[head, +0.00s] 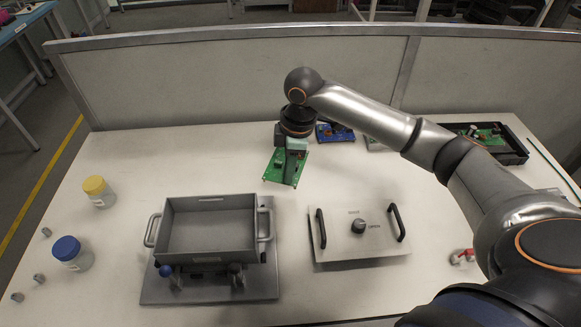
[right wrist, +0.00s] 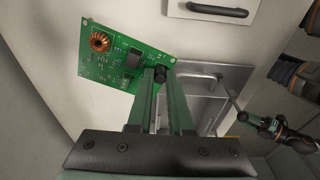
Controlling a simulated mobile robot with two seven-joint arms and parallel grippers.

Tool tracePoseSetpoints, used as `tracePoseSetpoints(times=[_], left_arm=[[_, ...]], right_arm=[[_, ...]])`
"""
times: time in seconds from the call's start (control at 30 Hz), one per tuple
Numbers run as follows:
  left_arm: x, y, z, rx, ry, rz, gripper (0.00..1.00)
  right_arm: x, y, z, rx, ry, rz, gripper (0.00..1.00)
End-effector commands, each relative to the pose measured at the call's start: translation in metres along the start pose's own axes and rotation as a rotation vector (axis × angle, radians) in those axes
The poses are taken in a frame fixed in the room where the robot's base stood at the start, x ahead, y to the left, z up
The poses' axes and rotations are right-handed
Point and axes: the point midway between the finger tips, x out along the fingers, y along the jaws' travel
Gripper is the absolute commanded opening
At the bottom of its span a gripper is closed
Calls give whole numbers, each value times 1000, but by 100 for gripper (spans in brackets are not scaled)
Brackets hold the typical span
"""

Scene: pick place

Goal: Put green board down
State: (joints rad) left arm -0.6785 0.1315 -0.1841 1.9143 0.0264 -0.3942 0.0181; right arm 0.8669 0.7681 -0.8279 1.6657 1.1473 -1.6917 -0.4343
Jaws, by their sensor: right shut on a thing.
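A green board (head: 283,168) with electronic parts on it is held tilted above the white table, behind the grey tray and the lid plate. My right gripper (head: 293,147) is shut on one edge of it. In the right wrist view the green board (right wrist: 112,58) shows a copper-coloured coil, and my right gripper's fingers (right wrist: 160,78) meet at the board's edge. The board appears clear of the table.
A grey tray (head: 165,228) with side handles stands front left. A lid plate (head: 335,247) with black handles lies right of it. Two jars (head: 98,192) stand at left. A black bin (head: 515,150) with boards is at back right. Open table lies left of the held board.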

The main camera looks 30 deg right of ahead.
Motion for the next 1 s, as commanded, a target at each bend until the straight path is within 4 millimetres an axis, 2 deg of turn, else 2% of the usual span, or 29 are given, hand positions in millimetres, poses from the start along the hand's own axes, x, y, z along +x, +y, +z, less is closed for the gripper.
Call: tracePoseSetpoints(times=[0.13, 0.43, 0.77, 1.0], left_arm=[[1, 0, 1, 0, 0, 0, 45], [4, 0, 5, 0, 0, 0, 45], [6, 0, 7, 0, -1, 0, 45], [7, 0, 8, -1, -1, 0, 45]], right_arm=[[12, 26, -2, 2, 0, 0, 0], [57, 62, -1, 0, -1, 0, 0], [73, 75, -1, -2, 0, 1, 0], [103, 75, 3, -3, -2, 0, 0]])
